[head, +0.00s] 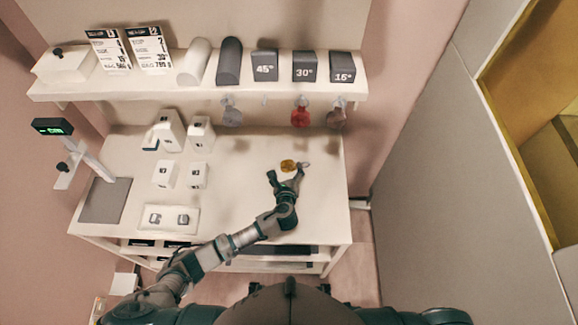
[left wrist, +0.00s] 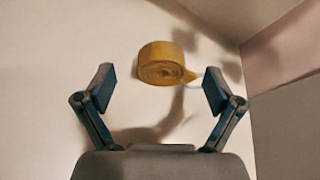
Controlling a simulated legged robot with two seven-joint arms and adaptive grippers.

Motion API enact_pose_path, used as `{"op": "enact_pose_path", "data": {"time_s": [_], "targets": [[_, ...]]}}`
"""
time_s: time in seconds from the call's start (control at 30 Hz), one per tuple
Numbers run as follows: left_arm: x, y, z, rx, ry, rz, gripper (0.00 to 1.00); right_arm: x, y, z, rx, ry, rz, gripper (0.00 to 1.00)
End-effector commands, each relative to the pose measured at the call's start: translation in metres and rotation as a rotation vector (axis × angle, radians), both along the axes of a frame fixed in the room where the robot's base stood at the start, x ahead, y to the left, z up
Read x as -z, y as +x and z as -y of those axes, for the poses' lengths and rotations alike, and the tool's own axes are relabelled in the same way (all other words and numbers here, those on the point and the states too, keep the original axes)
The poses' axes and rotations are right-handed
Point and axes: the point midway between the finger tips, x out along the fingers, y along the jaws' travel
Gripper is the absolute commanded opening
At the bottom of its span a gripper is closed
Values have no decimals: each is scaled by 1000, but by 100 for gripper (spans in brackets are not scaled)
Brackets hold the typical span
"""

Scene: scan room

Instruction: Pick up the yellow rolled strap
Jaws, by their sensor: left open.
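The yellow rolled strap (head: 288,165) lies on the white table at its right part. In the left wrist view the strap (left wrist: 162,64) is a coiled roll with a short loose end at its right. My left gripper (head: 286,178) is just in front of the strap. In the left wrist view my left gripper (left wrist: 158,80) is open, with a finger on each side and the strap beyond, between the fingertips. Nothing is held. My right gripper is not in view.
White boxes (head: 169,131) stand on the table's left half, with a small tray (head: 171,219) in front. A scale-like stand (head: 105,200) is at the far left. A shelf (head: 200,92) with wedge blocks hangs above. The table around the strap is mostly clear.

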Motion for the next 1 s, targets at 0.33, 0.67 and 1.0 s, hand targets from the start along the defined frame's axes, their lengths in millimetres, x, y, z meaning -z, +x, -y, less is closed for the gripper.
{"op": "enact_pose_path", "data": {"time_s": [0.33,0.67,1.0], "targets": [[5,13,0,0,-1,0,92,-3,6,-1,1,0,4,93],[5,13,-1,0,-1,-1,27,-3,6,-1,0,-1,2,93],[1,13,0,0,-1,0,22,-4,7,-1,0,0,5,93]]}}
